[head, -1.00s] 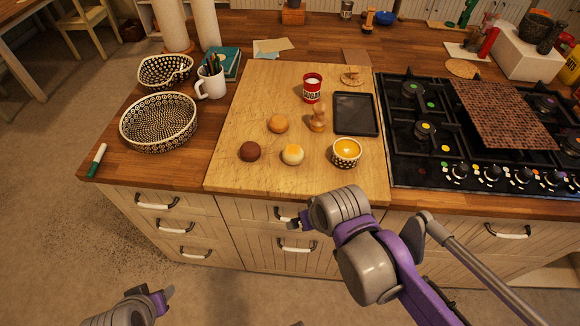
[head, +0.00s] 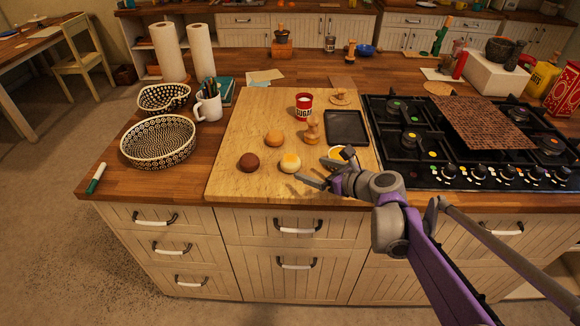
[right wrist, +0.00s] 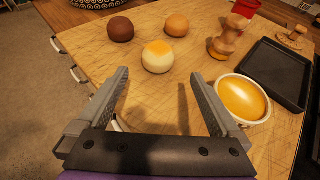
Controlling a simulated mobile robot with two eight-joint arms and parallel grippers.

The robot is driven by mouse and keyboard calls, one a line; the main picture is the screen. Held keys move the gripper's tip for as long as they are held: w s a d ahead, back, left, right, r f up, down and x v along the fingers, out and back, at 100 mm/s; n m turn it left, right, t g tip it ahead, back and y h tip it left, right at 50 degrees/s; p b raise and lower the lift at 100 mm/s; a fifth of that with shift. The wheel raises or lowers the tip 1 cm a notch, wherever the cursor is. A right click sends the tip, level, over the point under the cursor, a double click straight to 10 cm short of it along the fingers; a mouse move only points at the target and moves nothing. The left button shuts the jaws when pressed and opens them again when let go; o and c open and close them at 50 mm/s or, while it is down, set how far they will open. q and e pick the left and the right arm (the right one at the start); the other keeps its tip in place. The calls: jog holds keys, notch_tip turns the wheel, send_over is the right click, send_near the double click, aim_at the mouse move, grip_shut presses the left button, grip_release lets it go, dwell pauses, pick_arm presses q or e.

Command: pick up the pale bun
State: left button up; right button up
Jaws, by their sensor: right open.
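The pale bun (head: 290,162), cream with a yellow top, sits on the wooden board (head: 240,120). It also shows in the right wrist view (right wrist: 158,57), ahead of and between the fingertips. My right gripper (head: 324,167) is open and empty over the front of the board, right of the bun and apart from it. It also frames the right wrist view (right wrist: 159,76). My left gripper is out of view.
A dark brown bun (head: 249,162) is left of the pale one; an orange-tan bun (head: 273,139) is behind. A bowl of yellow liquid (right wrist: 243,99) is close by the right finger. A wooden stamp (head: 312,130), sugar tin (head: 304,106) and black tray (head: 347,127) stand behind.

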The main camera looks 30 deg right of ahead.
aim_at(296, 164)
jog(key=x, duration=1)
jog(key=shift+w+a+f, duration=0.1)
jog(key=shift+w+a, duration=0.05)
jog(key=shift+w, duration=0.2)
jog(key=shift+s, duration=0.1)
jog(key=shift+c, duration=0.2)
jog(key=c, duration=1.3)
